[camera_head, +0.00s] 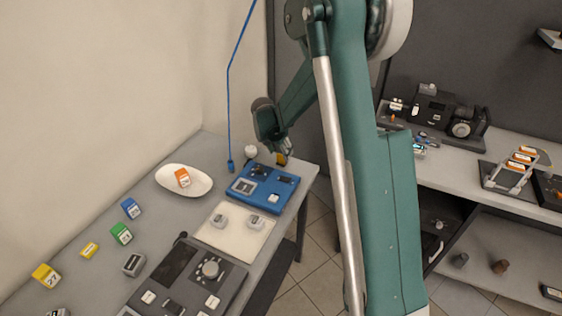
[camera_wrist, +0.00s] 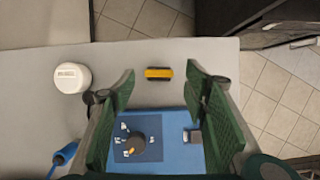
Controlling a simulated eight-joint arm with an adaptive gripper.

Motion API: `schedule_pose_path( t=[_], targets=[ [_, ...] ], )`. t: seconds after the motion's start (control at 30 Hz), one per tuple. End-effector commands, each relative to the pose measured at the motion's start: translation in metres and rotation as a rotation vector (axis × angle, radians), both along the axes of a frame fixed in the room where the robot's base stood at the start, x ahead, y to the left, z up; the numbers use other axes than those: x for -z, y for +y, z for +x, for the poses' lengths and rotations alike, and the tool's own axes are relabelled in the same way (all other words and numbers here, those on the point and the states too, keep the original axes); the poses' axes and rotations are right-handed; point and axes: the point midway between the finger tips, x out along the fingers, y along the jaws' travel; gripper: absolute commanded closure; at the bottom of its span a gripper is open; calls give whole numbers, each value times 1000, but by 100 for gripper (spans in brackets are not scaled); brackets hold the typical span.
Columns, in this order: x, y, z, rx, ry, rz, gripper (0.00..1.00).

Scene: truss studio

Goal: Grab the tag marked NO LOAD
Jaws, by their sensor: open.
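No lettering reading NO LOAD is legible in either view. A small yellow tag with a dark band (camera_wrist: 158,73) lies on the grey table near its edge; its yellow shows in the head view (camera_head: 281,159), partly behind my gripper. My gripper (camera_head: 284,148) is over the table's far end, by the blue panel. In the wrist view my gripper (camera_wrist: 160,92) is open and empty, with the yellow tag between the directions of its two green fingers. A white round piece with dark print (camera_wrist: 72,77) stands left of the fingers; it also shows in the head view (camera_head: 250,152).
The blue panel (camera_head: 240,187) lies below my gripper. A white plate (camera_head: 162,178) holds an orange tag (camera_head: 182,177). Blue (camera_head: 131,209), green (camera_head: 121,234) and yellow (camera_head: 46,275) tags lie along the wall side. A blue cord (camera_head: 229,110) hangs left of my gripper.

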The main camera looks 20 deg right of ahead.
Motion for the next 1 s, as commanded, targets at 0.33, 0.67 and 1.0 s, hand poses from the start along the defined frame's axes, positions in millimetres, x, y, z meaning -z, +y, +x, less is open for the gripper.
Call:
schedule_pose_path(
  t=[0.33,0.67,1.0],
  targets=[
    [28,-6,8,1,0,0,55],
    [46,-12,13,1,0,0,55],
    [46,-12,13,0,0,0,55]
  ],
)
